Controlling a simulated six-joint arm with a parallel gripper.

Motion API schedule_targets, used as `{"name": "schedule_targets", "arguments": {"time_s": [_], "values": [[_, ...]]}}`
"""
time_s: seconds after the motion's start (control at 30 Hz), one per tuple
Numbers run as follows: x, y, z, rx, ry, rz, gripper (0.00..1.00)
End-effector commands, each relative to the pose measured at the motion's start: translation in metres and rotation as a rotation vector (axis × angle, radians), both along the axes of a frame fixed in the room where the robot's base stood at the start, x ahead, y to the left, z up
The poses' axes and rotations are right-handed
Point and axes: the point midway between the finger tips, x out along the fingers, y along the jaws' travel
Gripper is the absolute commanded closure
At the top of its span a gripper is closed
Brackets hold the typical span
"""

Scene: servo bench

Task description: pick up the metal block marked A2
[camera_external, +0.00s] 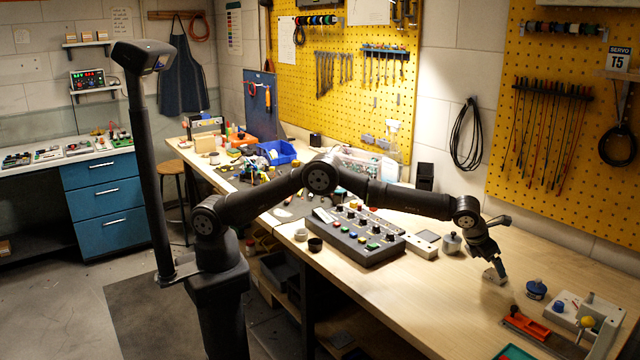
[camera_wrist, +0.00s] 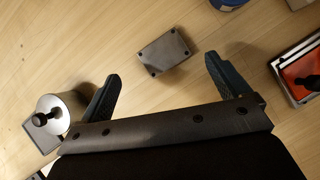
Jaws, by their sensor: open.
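A small grey metal block (camera_wrist: 164,53) with dark dots at its corners lies on the wooden bench in the wrist view. I cannot read any marking on it. My gripper (camera_wrist: 160,82) is open, its two dark fingers spread to the left and right of the block's near side, with nothing held. The block lies just ahead of the fingertips, apart from both. In the external view my gripper (camera_external: 496,272) points down over the right part of the bench. A small pale shape at its tip there is too small to tell from the block.
A metal cylinder with a black knob (camera_wrist: 60,112) stands close by my left finger. A blue-lidded pot (camera_external: 536,289), an orange tray (camera_external: 527,325) and a white fixture (camera_external: 601,322) stand to the right. A dark button panel (camera_external: 350,238) is left. Bare wood lies around the block.

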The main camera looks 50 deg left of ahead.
Motion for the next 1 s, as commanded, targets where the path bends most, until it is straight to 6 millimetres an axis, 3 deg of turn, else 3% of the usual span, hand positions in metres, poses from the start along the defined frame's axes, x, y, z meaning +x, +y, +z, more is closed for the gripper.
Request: {"name": "schedule_targets", "arguments": {"time_s": [0.33, 0.67, 0.93, 1.0], "values": [[0.017, -0.012, -0.034, 0.001, 0.001, 0.001, 0.07], [0.019, -0.013, -0.038, 0.000, 0.001, 0.001, 0.07], [0.019, -0.013, -0.038, 0.000, 0.001, 0.000, 0.56], [0.019, -0.013, -0.037, 0.000, 0.000, 0.000, 0.58]]}}
